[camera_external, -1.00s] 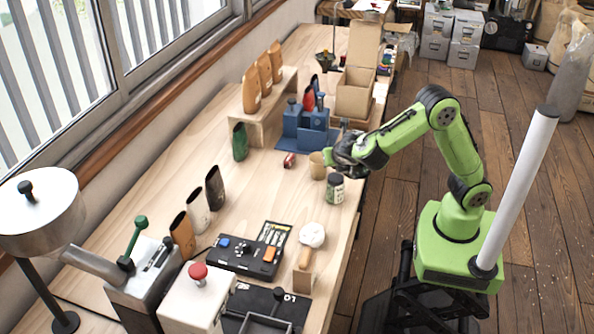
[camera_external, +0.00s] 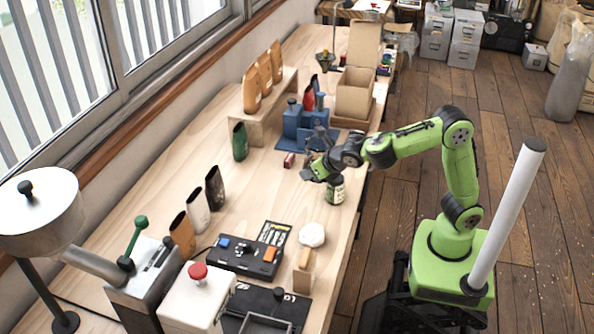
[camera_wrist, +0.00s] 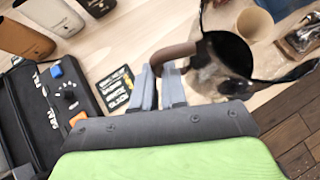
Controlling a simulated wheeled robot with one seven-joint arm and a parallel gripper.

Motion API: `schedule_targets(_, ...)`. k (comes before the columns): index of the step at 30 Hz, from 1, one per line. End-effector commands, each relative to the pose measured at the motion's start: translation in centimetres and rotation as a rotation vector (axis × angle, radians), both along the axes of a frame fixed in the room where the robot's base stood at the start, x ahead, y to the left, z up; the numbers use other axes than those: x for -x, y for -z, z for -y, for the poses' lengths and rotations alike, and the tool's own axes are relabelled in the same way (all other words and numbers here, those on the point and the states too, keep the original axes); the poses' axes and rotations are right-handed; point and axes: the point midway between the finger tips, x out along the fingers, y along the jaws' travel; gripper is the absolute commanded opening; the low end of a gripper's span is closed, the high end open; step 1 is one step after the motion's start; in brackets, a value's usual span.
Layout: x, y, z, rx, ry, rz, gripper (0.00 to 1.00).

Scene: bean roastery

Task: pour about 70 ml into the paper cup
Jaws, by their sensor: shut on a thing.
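A shiny metal pitcher (camera_wrist: 210,78) with a brown handle (camera_wrist: 172,53) and a dark opening fills the upper middle of the wrist view. My gripper (camera_wrist: 163,72) is shut on the handle. A plain tan cup (camera_wrist: 255,22), apparently the paper cup, stands just beyond the pitcher in the wrist view. I cannot tell the pitcher's fill, or whether anything is flowing.
A black control panel (camera_external: 245,258) and several pouches (camera_external: 198,210) are nearer the camera. Bare worktop (camera_external: 262,195) lies between.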

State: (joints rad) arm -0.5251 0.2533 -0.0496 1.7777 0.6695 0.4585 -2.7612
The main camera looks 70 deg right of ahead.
Motion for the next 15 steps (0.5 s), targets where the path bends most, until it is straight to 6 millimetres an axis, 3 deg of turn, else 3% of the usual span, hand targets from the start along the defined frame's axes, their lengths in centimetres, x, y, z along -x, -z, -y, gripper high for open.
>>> schedule_targets(1,-0.2,0.8,-0.2,-0.001,-0.004,0.008,0.0)
schedule_targets(15,-0.3,-0.3,0.0,-0.002,-0.004,0.009,0.0)
